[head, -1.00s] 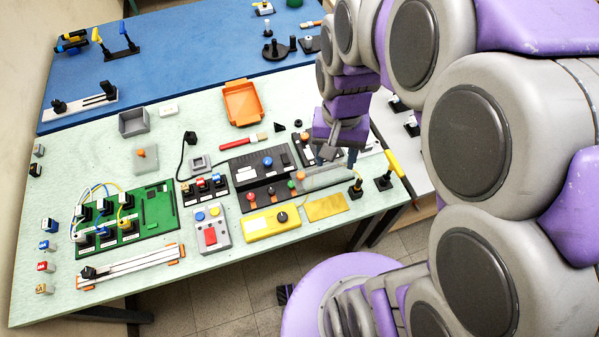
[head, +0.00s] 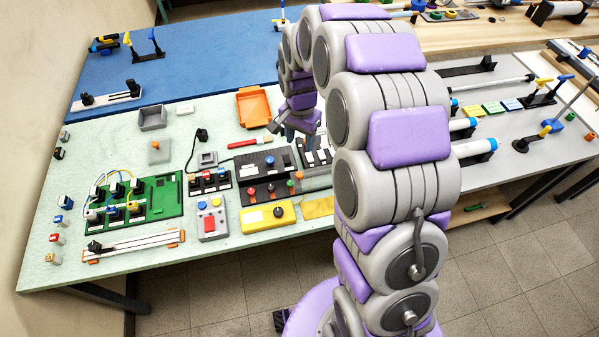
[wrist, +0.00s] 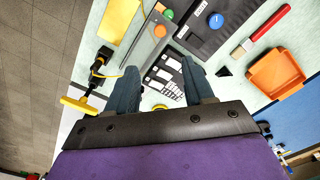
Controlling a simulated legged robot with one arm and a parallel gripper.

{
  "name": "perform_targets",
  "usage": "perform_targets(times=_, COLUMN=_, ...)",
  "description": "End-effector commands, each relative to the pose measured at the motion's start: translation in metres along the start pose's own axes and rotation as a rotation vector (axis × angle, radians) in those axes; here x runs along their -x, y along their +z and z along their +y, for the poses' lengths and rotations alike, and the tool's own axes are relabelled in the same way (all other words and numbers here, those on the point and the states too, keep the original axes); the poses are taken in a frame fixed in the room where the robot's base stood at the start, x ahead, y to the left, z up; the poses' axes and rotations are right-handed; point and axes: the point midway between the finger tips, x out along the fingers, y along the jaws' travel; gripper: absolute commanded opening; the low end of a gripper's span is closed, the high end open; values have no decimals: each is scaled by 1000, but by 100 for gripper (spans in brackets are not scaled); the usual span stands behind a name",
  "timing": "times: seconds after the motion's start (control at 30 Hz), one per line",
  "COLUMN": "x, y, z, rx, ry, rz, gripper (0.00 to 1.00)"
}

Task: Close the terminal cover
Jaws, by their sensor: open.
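A black terminal block with white label strips (head: 316,151) stands on the pale green bench, partly hidden by my arm. It also shows between my fingers in the wrist view (wrist: 166,75). A greyish see-through panel (head: 317,181), seemingly the terminal cover, lies along the block's near side. In the wrist view the panel (wrist: 150,45) runs away from the block beside a yellow plate. My gripper (head: 299,141) is open and empty above the block, its fingers pointing down. The cover's hinge is too small to make out.
A black panel with blue, red and green knobs (head: 268,176) adjoins the block on the left. A yellow box (head: 267,217) stands in front. An orange tray (head: 253,108) and a red-handled brush (head: 250,143) lie behind. A yellow-handled lever (wrist: 78,105) is near my gripper.

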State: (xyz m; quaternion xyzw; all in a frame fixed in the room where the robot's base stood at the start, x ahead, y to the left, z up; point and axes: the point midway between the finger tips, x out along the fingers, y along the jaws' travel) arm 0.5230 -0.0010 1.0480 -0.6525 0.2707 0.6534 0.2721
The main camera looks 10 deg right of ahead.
Motion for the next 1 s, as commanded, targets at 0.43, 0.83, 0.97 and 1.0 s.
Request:
perform_targets(times=0.43, x=-91, y=0, z=3, rx=3, ry=2, rz=-4, gripper=52)
perform_targets(times=0.83, x=-148, y=0, z=1, rx=3, ry=-1, rz=0, gripper=52)
perform_targets(times=0.97, x=-154, y=0, z=1, rx=2, ry=-1, rz=0, gripper=52)
perform_targets(times=1.0, x=-155, y=0, z=1, rx=2, ry=-1, rz=0, gripper=52)
